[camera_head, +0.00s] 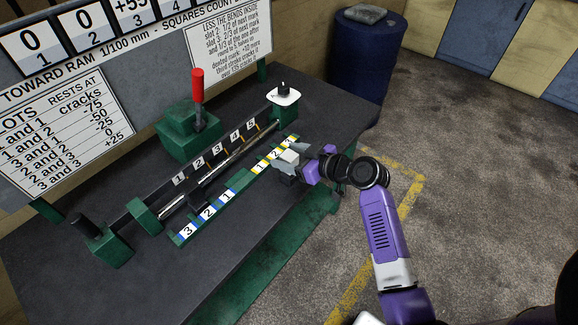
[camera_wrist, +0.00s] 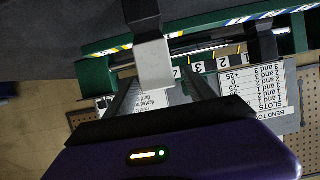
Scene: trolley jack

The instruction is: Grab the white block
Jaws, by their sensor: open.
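The white block (camera_head: 290,156) is small and stands by the right end of the numbered green rail (camera_head: 230,190) on the bench. In the wrist view the white block (camera_wrist: 154,62) is large, joined to or touching a dark piece (camera_wrist: 141,12). My gripper (camera_head: 287,166) is at the block, coming from the right. In the wrist view my gripper (camera_wrist: 159,78) has its two dark fingers apart, one on each side of the block's lower part. Gaps show beside it. I cannot tell whether either finger touches it.
A green press with a red-handled lever (camera_head: 197,90) stands behind the rail. A steel bar (camera_head: 225,160) runs along slots numbered 1 to 5. A white-topped post (camera_head: 283,97) is at the bar's right end. A blue drum (camera_head: 360,55) stands behind; the floor at right is clear.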

